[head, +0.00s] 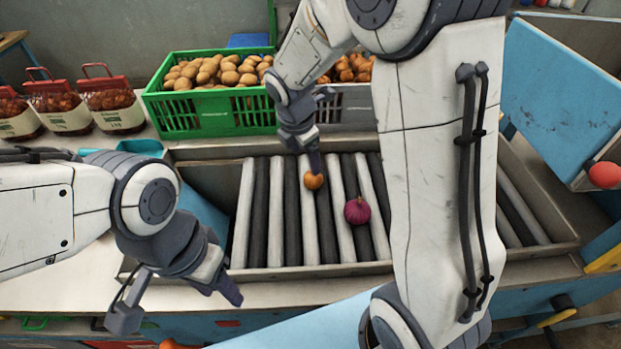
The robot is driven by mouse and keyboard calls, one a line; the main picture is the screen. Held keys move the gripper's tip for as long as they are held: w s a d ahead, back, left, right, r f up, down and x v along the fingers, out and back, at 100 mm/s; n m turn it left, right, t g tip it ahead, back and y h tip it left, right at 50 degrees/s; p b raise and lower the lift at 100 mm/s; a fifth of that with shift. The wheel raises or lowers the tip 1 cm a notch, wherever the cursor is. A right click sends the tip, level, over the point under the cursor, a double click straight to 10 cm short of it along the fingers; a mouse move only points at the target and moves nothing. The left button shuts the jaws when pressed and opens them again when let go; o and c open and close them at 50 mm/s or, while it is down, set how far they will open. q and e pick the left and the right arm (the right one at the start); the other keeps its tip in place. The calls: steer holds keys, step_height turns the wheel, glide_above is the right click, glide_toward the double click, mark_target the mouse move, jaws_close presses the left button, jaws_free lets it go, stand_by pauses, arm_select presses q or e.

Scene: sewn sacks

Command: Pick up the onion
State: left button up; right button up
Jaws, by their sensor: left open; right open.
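A small brown-orange onion (313,181) lies on the roller bed (275,215), near its middle. A larger purple-red onion (357,211) lies on the rollers to its right and nearer to me. My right gripper (313,160) is open and points down directly over the brown onion. A dark finger overlaps the onion's top edge; I cannot tell whether it touches. Its other finger is not clearly visible. My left gripper (178,304) is open and empty at the front left, over the front edge of the bench, away from both onions.
A green crate (205,118) of brown produce and a grey crate (352,107) of orange-brown produce stand behind the rollers. My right arm covers the rollers' right part. A red knob (604,174) is at the right.

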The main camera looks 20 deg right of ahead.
glide_above(309, 182)
steer(key=shift+n, duration=0.3)
step_height(309, 182, down, 5)
steer(key=shift+r, duration=0.15)
steer(key=shift+x, duration=3.1)
steer(key=shift+s+d, duration=0.15)
steer(key=shift+c, duration=0.4)
steer(key=c, duration=1.1)
